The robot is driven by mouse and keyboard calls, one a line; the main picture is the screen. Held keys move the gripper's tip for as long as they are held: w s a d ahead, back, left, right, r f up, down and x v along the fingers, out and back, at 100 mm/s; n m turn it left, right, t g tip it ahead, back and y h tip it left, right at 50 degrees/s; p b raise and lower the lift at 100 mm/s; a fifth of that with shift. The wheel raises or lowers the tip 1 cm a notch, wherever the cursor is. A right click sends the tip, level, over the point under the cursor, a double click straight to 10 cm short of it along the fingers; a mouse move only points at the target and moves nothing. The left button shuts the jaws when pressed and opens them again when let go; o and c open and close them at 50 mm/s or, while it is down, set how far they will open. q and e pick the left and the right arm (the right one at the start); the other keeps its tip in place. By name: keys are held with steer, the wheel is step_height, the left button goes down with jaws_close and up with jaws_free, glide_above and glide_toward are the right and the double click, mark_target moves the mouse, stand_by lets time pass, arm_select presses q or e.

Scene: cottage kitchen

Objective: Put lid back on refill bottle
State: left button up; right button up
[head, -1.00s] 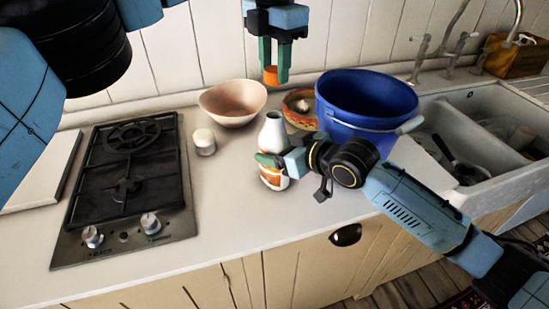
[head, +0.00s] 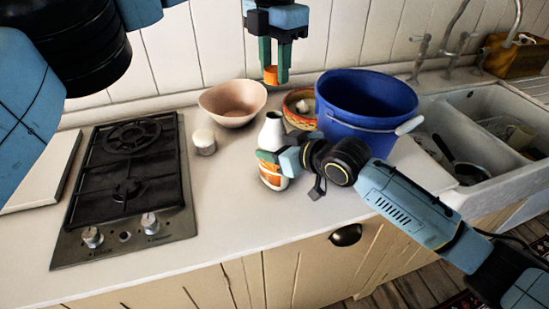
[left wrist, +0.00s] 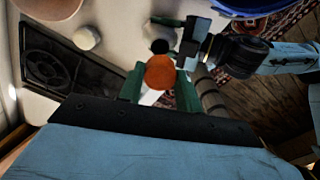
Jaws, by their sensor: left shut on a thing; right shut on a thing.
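The refill bottle (head: 272,132) is white with a narrow neck and an orange label, standing upright near the counter's front. My right gripper (head: 272,158) is shut around its middle and hides part of the body. My left gripper (head: 272,76) is shut on the orange lid (head: 271,74), above the bottle and apart from it. In the left wrist view the lid (left wrist: 160,72) sits between the green fingertips. A dark round opening (left wrist: 160,46), apparently the bottle's mouth, shows just beyond the lid.
A blue bucket (head: 350,115) stands close to the right of the bottle, before the sink (head: 480,110). A patterned bowl (head: 298,112) and a pinkish bowl (head: 232,100) stand behind. A small white jar (head: 204,142) and gas hob (head: 125,190) are left. The counter between is clear.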

arm_select(q)
steer(key=shift+f, duration=2.45)
steer(key=shift+f, duration=0.15)
steer(key=shift+f, duration=0.75)
steer(key=shift+f, duration=0.6)
steer(key=m, duration=3.2)
steer(key=shift+s, duration=0.1)
